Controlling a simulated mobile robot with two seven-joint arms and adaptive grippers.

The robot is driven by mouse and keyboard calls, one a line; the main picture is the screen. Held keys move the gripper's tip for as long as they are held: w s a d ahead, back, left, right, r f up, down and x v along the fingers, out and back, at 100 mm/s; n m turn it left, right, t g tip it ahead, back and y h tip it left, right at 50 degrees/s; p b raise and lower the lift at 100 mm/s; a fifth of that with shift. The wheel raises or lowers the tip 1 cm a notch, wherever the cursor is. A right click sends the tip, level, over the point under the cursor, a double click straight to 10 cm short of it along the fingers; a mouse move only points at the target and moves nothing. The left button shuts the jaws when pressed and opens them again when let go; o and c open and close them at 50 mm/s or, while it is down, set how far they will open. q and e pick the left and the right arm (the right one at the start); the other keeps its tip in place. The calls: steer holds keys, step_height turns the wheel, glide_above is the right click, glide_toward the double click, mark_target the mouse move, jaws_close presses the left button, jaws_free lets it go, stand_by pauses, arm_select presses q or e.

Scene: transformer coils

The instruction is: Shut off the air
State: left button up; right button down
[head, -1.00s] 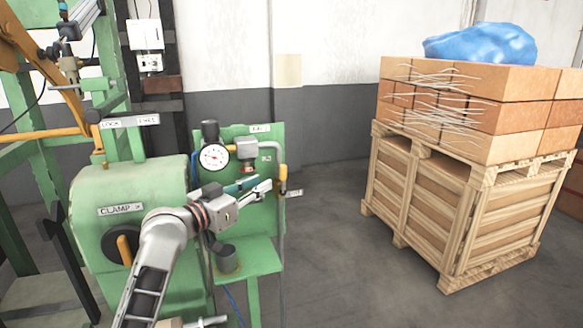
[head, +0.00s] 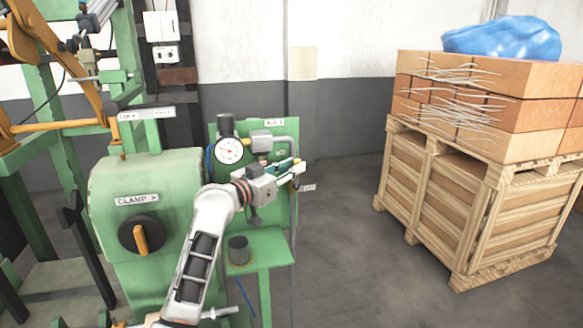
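The green air panel (head: 284,131) stands behind the machine, with a round white pressure gauge (head: 229,151) and a grey block (head: 261,141) on it. A grey pipe (head: 289,141) bends down its right side. A small yellow valve part (head: 297,161) shows on this pipe, mostly hidden by my gripper. My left gripper (head: 297,167) reaches across the panel from the lower left, its fingertips at the yellow part. I cannot tell whether they touch it or how far apart they are. My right gripper is not in view.
A green machine housing with a CLAMP label (head: 137,199) and a black knob with an orange handle (head: 141,237) stands left of my arm. A grey cup (head: 238,249) sits on the green shelf below the panel. A wooden crate (head: 450,200) stands right, with open floor between.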

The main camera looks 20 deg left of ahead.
arm_select(q)
jaws_close()
steer(key=shift+d, duration=0.1)
steer(key=w+d+f+m+g+y, duration=0.4)
steer(key=d+f+m+g+y, duration=0.1)
steer(key=g+y, duration=0.5)
steer(key=shift+w+d+m+g, duration=0.4)
steer(key=shift+d+m, duration=0.4)
steer(key=shift+d, duration=0.2)
steer(key=shift+f+y, duration=0.1)
steer(key=shift+y, duration=0.2)
jaws_free()
